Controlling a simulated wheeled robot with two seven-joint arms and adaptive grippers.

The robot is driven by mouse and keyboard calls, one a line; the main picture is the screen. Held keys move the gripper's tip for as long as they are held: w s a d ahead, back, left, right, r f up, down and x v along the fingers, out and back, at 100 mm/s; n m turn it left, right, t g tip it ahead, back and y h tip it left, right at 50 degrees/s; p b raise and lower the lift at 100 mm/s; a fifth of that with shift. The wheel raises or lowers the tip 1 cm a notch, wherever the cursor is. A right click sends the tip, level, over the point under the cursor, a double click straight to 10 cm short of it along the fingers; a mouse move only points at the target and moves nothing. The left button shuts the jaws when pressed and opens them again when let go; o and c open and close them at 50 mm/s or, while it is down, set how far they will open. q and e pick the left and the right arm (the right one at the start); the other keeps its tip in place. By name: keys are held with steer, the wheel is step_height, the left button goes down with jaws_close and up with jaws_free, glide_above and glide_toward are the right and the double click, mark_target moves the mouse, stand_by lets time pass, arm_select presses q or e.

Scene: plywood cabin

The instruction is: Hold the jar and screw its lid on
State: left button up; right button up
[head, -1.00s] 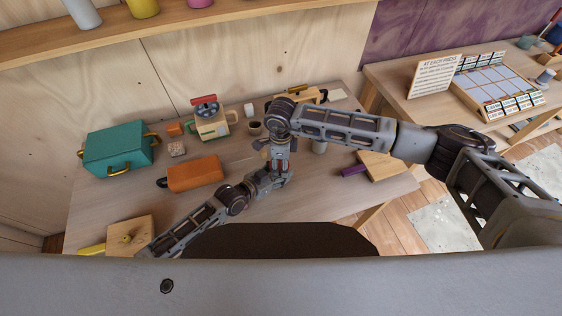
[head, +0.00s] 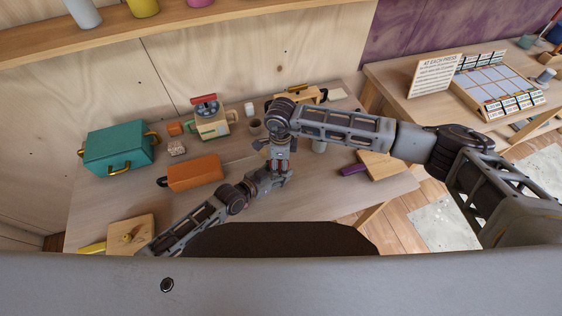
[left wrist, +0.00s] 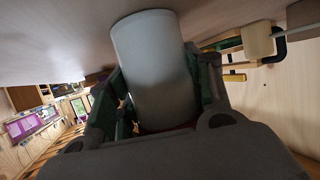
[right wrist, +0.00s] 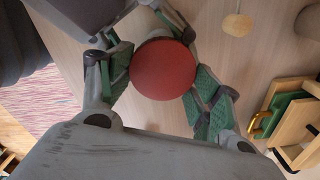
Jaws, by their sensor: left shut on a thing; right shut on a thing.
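The jar (left wrist: 158,65) is a plain pale grey cylinder in the left wrist view. My left gripper (left wrist: 165,95) is shut around its sides. The round red lid (right wrist: 163,69) shows from above in the right wrist view, with my right gripper (right wrist: 158,80) shut on it from both sides. In the head view, my right gripper (head: 279,150) points down directly above my left gripper (head: 274,172), over the table. The jar and lid are mostly hidden there by the grippers. I cannot tell how far the lid sits on the jar.
An orange box (head: 194,173) lies left of the grippers and a teal case (head: 118,149) stands behind it. A grey cylinder (head: 319,146) and a purple-handled object (head: 354,170) are to the right. A blender-like appliance (head: 211,121) stands behind. The table's front middle is bare.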

steer(key=shift+d+f, duration=0.1)
steer(key=shift+f, duration=0.1)
steer(key=shift+c, duration=0.3)
steer(key=shift+r, duration=0.1)
steer(key=shift+c, duration=0.9)
steer(key=shift+s+r, duration=0.1)
steer(key=shift+r, duration=0.05)
steer(key=shift+r, duration=0.2)
steer(key=shift+r, duration=0.25)
steer(key=shift+f, duration=0.45)
stand_by(0.8)
steer(key=shift+f, duration=0.55)
stand_by(0.7)
steer(key=o, duration=0.9)
